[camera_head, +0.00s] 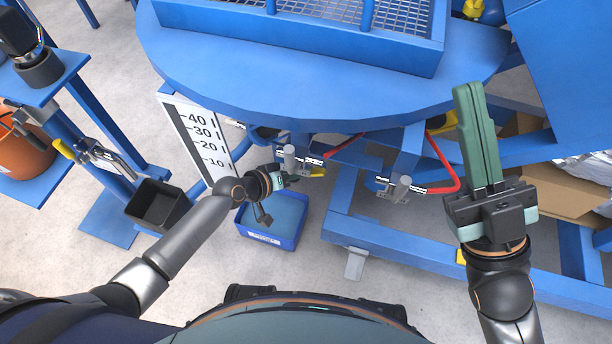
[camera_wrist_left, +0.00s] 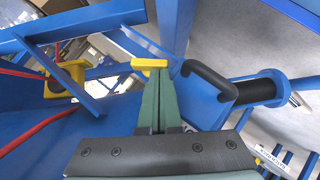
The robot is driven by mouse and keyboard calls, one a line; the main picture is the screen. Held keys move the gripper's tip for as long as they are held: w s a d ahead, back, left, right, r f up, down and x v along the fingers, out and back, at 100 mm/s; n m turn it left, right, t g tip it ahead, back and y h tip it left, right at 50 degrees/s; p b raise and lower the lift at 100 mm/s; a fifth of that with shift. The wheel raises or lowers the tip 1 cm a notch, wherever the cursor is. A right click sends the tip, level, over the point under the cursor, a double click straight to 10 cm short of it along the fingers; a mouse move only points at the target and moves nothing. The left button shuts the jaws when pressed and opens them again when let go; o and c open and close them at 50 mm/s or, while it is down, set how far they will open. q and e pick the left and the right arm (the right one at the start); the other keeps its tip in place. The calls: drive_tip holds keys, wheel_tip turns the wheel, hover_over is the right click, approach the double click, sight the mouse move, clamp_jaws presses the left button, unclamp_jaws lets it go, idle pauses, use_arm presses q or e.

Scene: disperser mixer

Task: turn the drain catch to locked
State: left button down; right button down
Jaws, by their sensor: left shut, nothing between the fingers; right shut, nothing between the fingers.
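A small yellow piece (camera_head: 317,172), perhaps the drain catch, shows under the round blue platform, beside a grey cylindrical fitting. In the left wrist view a flat yellow bar (camera_wrist_left: 149,63) lies just beyond my left fingertips; I cannot tell whether they touch. My left gripper (camera_head: 288,180) is shut and empty, close to the yellow piece; its green fingers lie together in the left wrist view (camera_wrist_left: 158,85). The catch's pivot and any lock marking are hidden or too small to read. My right gripper (camera_head: 467,92) is shut and empty, raised at the right, away from the yellow piece.
The round blue platform (camera_head: 290,85) overhangs the work area. A blue bin (camera_head: 262,240) stands on the floor below my left gripper. Red hoses (camera_head: 440,165) and blue frame beams (camera_head: 430,245) lie to the right. A black handle (camera_wrist_left: 210,80) is close right of my left fingers.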

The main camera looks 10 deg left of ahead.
use_arm(q)
drive_tip(key=f+h+b, duration=0.1)
drive_tip(key=b, duration=0.1)
drive_tip(key=shift+a+b, duration=0.2)
drive_tip(key=shift+b, duration=0.1)
use_arm(e)
drive_tip(key=f, duration=0.4)
drive_tip(key=shift+w+a, duration=0.1)
drive_tip(key=shift+a, duration=0.15)
use_arm(q)
drive_tip(key=shift+f, duration=0.15)
use_arm(e)
drive_tip(key=shift+f, duration=0.1)
idle(1.7)
